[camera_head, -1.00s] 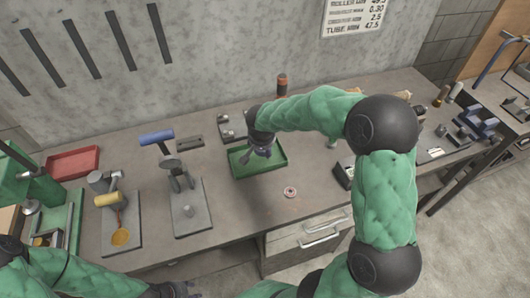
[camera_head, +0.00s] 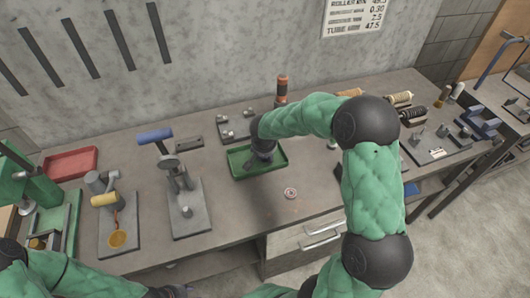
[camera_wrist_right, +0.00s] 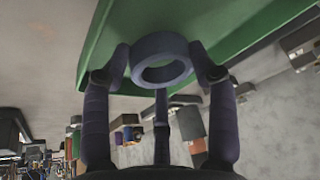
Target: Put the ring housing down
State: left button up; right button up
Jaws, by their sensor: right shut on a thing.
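The ring housing (camera_wrist_right: 150,42) is a bluish-grey ring between the fingertips of my right gripper (camera_wrist_right: 160,62) in the right wrist view. The gripper is shut on its sides. The green tray (camera_wrist_right: 100,30) fills the view behind it. In the head view my right gripper (camera_head: 258,163) is low over the green tray (camera_head: 281,158), and its own dark body hides the ring. Whether the ring touches the tray floor I cannot tell. My left gripper (camera_head: 178,291) shows only partly at the bottom edge, and its fingers are unclear.
A small round red-and-white piece (camera_head: 290,193) lies on the bench in front of the tray. A grey press stand (camera_head: 190,215) is left of the tray, and a red tray (camera_head: 70,163) lies farther left. An orange-brown cylinder (camera_head: 282,88) stands behind.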

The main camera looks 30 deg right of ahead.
jog(key=shift+f+b, duration=0.5)
jog(key=shift+b, duration=0.25)
jog(key=o, duration=1.3)
jog(key=shift+f, duration=0.1)
jog(key=shift+r+p, duration=0.6)
jog(key=shift+p, duration=0.2)
jog(key=p+v, duration=0.2)
jog(key=v, duration=1)
jog(key=shift+r+p, duration=0.1)
jog(key=shift+p, duration=0.3)
